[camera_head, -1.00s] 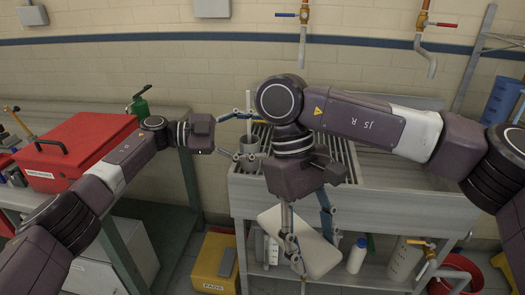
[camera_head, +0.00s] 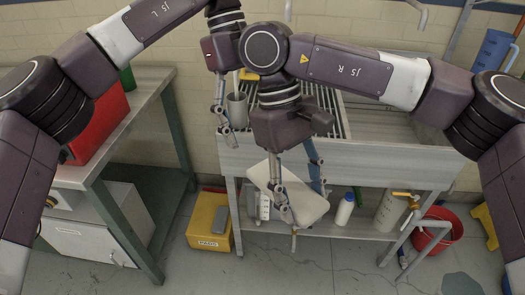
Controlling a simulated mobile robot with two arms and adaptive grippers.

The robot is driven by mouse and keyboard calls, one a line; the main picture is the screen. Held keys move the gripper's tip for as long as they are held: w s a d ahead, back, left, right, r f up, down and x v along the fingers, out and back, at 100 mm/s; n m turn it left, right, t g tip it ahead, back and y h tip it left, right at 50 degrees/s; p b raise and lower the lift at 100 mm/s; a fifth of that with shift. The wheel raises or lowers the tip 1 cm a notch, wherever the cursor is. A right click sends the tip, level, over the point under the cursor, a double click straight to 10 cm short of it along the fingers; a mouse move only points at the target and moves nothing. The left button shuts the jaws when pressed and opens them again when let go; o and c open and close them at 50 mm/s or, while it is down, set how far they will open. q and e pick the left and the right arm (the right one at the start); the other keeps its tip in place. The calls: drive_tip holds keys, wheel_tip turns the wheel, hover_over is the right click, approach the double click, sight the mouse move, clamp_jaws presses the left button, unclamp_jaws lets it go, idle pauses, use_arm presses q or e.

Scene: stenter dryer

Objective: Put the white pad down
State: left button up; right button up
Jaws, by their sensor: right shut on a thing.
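The white pad (camera_head: 311,207) is a flat pale slab with rounded corners. It hangs tilted in front of the sink bench's lower shelf. My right gripper (camera_head: 299,198) points down and is shut on it, one finger across the front face and the other partly behind. My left gripper (camera_head: 221,116) hangs beside the grey cup (camera_head: 238,110) at the sink's left end, and I cannot tell its opening or whether it touches the cup. A yellow box (camera_head: 206,241) labelled PADS stands on the floor left of the sink bench, with a grey piece (camera_head: 219,221) at its top.
The metal sink bench (camera_head: 365,153) has a grooved drainboard. A white bottle (camera_head: 345,209) and a clear container (camera_head: 390,211) stand on its lower shelf. A red bucket (camera_head: 436,238) is at right. The table (camera_head: 130,124) with a red case (camera_head: 101,121) is at left. The front floor is clear.

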sight(266, 166)
use_arm(q)
drive_tip(key=x, duration=0.8)
drive_tip(key=shift+d, duration=0.1)
drive_tip(key=c, duration=1.2)
drive_tip(key=shift+c, duration=0.6)
use_arm(e)
drive_tip(key=o, duration=1.8)
